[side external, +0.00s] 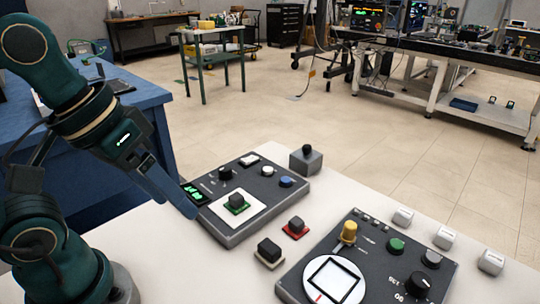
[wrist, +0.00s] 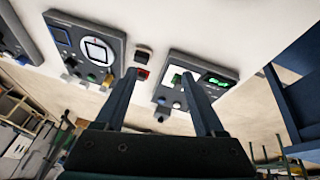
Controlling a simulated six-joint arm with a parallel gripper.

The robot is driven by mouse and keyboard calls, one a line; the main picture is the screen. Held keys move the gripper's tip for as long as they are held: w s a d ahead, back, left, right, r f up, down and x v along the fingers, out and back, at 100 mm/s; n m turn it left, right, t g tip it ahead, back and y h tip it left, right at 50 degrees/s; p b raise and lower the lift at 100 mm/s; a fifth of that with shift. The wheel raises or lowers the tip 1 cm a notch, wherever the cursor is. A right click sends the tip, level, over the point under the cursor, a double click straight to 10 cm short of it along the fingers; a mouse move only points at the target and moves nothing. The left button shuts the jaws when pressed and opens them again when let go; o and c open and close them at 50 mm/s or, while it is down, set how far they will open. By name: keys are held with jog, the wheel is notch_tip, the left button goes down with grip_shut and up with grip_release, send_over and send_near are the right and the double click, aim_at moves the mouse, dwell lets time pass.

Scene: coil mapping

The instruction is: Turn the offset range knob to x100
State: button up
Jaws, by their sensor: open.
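Two dark control panels lie on the white table. The near right panel (side external: 375,262) carries a gold knob (side external: 348,232), a green knob (side external: 396,246), black knobs (side external: 418,285) and a round white dial (side external: 331,284). The left panel (side external: 238,229) has a green display, a black knob (side external: 225,172), and white and blue knobs (side external: 286,181). Labels are too small to tell which is the offset range knob or its setting. My gripper (side external: 192,212) is open and empty, in the air at the left panel's left edge. Its fingers are spread in the wrist view (wrist: 159,74).
Red-based (side external: 295,228) and pale-based (side external: 270,253) blocks sit between the panels. A grey block with a black knob (side external: 306,158) stands behind. Several small white blocks (side external: 445,237) line the right. A blue bench (side external: 120,130) stands behind my arm.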

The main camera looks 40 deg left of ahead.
jog(key=w+a+r+n, duration=0.2)
jog(key=w+r+n, duration=0.1)
jog(key=w+r, duration=0.2)
jog(key=n+g+y, duration=0.1)
jog(key=n+g, duration=0.3)
jog(key=n, duration=0.3)
send_over(225, 168)
notch_tip(225, 168, down, 14)
jog(key=shift+r, duration=0.2)
jog(key=shift+f, duration=2.3)
grip_shut()
